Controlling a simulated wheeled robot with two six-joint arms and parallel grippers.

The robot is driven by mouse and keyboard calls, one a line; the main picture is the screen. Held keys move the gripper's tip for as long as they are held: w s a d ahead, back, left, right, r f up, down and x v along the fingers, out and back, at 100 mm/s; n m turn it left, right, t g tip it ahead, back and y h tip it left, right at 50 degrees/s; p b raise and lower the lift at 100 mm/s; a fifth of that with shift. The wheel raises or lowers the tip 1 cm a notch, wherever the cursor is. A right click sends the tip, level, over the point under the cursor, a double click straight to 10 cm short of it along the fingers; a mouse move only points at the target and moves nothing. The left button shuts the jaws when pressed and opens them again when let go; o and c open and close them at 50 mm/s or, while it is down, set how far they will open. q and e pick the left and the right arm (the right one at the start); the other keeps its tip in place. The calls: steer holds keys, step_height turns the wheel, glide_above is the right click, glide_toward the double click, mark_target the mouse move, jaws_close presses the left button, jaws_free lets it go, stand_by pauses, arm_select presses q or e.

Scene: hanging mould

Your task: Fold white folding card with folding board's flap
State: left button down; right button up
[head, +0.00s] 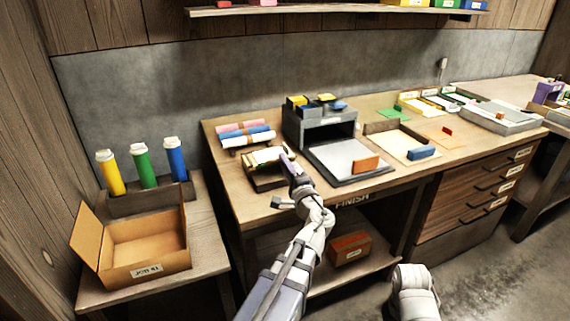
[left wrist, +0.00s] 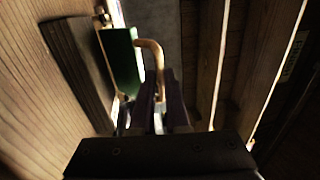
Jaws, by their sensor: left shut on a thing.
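A small dark brown wooden board (head: 262,182) is on the left part of the bench and looks like the folding board. A white card (head: 268,155) lies on it, partly hidden by my gripper. My left gripper (head: 288,160) is at the board's right side. In the left wrist view, its dark fingers (left wrist: 158,98) are shut on a tan curved handle (left wrist: 150,55), which seems to belong to the flap. A green panel (left wrist: 122,60) stands beside the handle there. The flap's exact angle is unclear. My right gripper is out of view; only part of my right arm shows.
Rolls on a rack (head: 246,136) lie behind the board. A grey box (head: 320,130) and a dark tray with an orange block (head: 366,165) stand close on the right. An open cardboard box (head: 145,245) is on the lower left table.

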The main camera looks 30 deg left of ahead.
arm_select(q)
steer(key=c, duration=1.3)
jaws_free()
steer(key=shift+w+a+f, duration=0.15)
steer(key=shift+a+f, duration=0.05)
steer(key=shift+o, duration=0.7)
steer(key=shift+w+a+f, duration=0.1)
steer(key=shift+a+f, duration=0.05)
steer(key=shift+o, duration=1.3)
steer(key=shift+d, duration=0.25)
steer(key=b+v, duration=0.1)
steer(key=v, duration=0.6)
steer(key=shift+s+d, duration=0.25)
steer(key=shift+s, duration=0.1)
